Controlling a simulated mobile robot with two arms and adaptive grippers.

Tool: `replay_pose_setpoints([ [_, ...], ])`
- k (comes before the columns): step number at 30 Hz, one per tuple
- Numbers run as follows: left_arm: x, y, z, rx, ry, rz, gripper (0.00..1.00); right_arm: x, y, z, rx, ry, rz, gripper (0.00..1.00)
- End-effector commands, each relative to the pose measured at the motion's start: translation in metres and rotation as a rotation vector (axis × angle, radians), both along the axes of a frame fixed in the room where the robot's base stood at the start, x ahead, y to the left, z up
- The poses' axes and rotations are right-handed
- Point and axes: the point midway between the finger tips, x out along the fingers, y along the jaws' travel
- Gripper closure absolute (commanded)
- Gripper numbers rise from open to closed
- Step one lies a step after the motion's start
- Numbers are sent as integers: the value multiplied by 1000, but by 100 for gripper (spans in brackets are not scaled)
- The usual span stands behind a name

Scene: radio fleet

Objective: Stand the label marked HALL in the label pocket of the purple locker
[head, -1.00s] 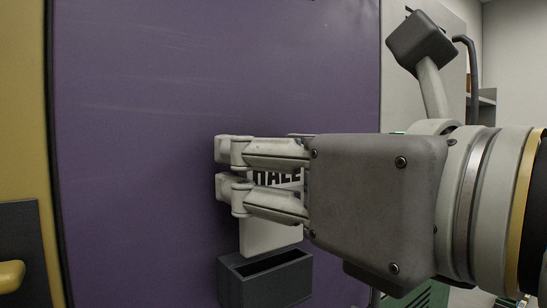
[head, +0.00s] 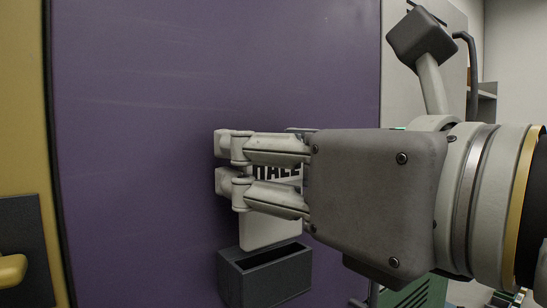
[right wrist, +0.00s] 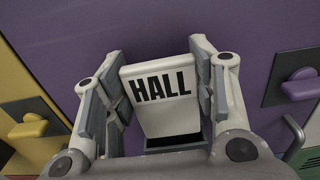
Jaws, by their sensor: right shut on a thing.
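The white label with HALL in black (head: 270,232) is held upright between the fingers of my right gripper (head: 228,163), which is shut on it. Its face also shows in the right wrist view (right wrist: 163,112). The dark grey label pocket (head: 262,282) is on the purple locker door (head: 150,120), directly below the label. The label's lower edge is at about the pocket's back rim in the head view; I cannot tell whether it is just above the opening. Part of the pocket shows below the label in the right wrist view (right wrist: 176,143). My left gripper is not in view.
A yellow locker (head: 22,120) with a yellow handle (head: 12,270) stands to the left. In the right wrist view, a purple handle (right wrist: 300,84) on a dark plate is right of the gripper. A green thing (head: 415,292) is low on the right. The purple door above the gripper is clear.

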Motion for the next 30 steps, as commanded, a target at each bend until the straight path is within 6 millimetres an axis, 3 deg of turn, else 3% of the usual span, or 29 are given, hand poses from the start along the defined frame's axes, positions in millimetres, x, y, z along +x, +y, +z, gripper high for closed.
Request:
replay_pose_setpoints([
  [30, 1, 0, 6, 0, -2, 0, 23, 0, 0, 1, 0, 0, -1, 68],
])
